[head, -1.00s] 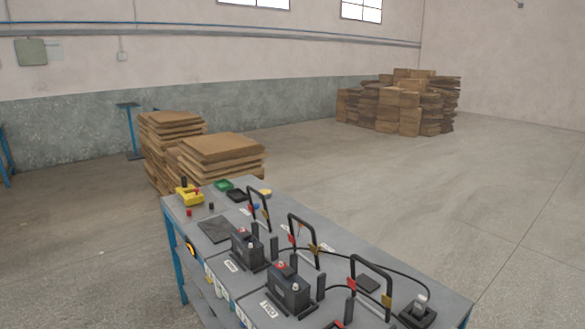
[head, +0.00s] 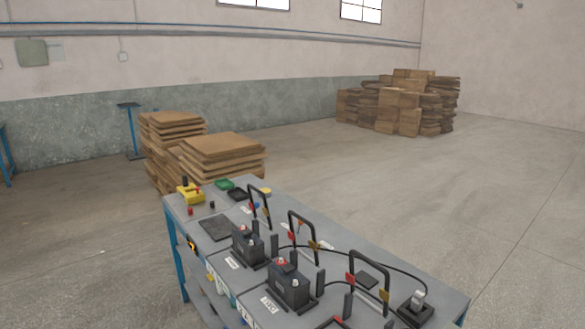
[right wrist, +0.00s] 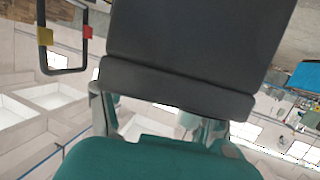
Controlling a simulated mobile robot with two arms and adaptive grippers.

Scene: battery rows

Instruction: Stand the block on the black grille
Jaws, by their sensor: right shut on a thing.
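My right gripper (right wrist: 160,108) is in the right wrist view, with teal parts at the bottom and grey fingers. It is shut on a large dark grey block (right wrist: 195,45) that fills the upper middle; its far end is cut off. The head view shows neither this gripper nor the held block, and my left gripper is in no view. A dark flat square (head: 216,228) lies on the table's left part and may be the black grille; its surface is too small to make out. Two dark batteries (head: 247,246) (head: 288,284) stand to its right.
The grey table (head: 430,283) also carries black hoop frames (head: 370,258) with red and yellow tags, upright dark posts, a yellow item (head: 190,193) and a cable. A dark boxed device (head: 414,311) is at the right end. Cardboard stacks (head: 222,148) stand behind.

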